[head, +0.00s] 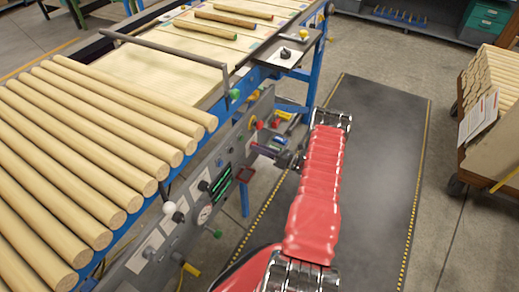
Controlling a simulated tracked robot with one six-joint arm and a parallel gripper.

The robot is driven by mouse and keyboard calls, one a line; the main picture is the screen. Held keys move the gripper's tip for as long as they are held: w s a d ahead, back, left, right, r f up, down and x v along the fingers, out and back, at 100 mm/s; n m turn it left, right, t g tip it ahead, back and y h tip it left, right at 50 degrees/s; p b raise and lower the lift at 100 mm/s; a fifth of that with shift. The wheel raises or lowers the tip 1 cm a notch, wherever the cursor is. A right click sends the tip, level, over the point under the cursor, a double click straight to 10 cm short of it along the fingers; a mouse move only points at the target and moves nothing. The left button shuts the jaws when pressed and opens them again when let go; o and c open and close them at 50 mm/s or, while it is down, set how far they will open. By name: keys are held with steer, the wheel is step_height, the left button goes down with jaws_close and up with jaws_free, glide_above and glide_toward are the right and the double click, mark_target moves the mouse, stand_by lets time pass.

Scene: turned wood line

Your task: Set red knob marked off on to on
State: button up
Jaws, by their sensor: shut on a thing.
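My gripper (262,149) reaches the grey control panel (228,150) on the side of the wood line from the right. Its jaws are shut on a small red knob (254,145) near the panel's right part, which they mostly hide. The off and on marks are too small to read, so I cannot tell which way the knob points.
Dark matting (385,150) leaves free floor to the right.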

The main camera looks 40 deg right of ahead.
steer(key=shift+s+f, duration=0.1)
steer(key=shift+f, duration=0.15)
steer(key=o, duration=1.1)
steer(key=shift+r, duration=0.15)
steer(key=shift+c, duration=0.2)
steer(key=v, duration=1.3)
steer(key=shift+s, duration=0.35)
steer(key=shift+d, duration=0.1)
